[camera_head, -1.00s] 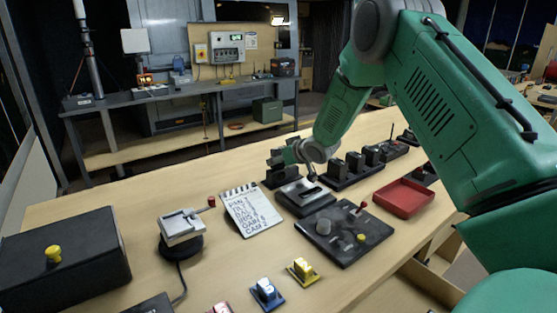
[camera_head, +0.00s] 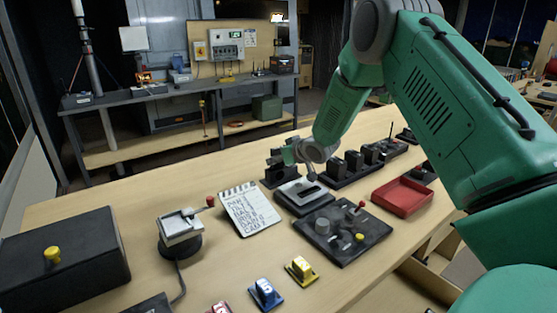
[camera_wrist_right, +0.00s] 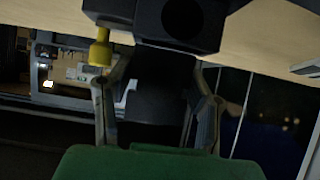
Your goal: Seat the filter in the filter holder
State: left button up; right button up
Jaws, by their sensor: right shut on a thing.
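My right gripper (camera_head: 283,156) is at the far side of the table, just above a black block (camera_head: 279,177). In the right wrist view the two fingers of my right gripper (camera_wrist_right: 155,100) are closed on a dark thing, taken to be the filter, which barely shows against the dark background. Beyond the fingertips is a black block with a round dark opening (camera_wrist_right: 187,18), probably the filter holder. A yellow knob (camera_wrist_right: 100,50) sticks out beside the left finger. I cannot tell whether the filter touches the block. My left gripper is out of view.
Close by are a flat grey-topped device (camera_head: 303,192), a black control panel (camera_head: 340,244), a row of black blocks (camera_head: 353,163) and a red tray (camera_head: 402,198). A notepad (camera_head: 249,208) and a black box (camera_head: 75,265) are further left.

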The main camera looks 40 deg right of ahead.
jog(key=shift+a, duration=0.4)
jog(key=shift+d+r+p, duration=0.1)
jog(key=shift+p, duration=0.45)
dwell(1.1)
jog(key=shift+f+b, duration=0.55)
jog(key=shift+f, duration=0.35)
jog(key=o, duration=1.3)
jog(key=shift+o, duration=0.2)
jog(key=shift+s, duration=0.1)
jog(key=v, duration=1.1)
jog(key=shift+s+r, duration=0.25)
jog(key=shift+s, duration=0.05)
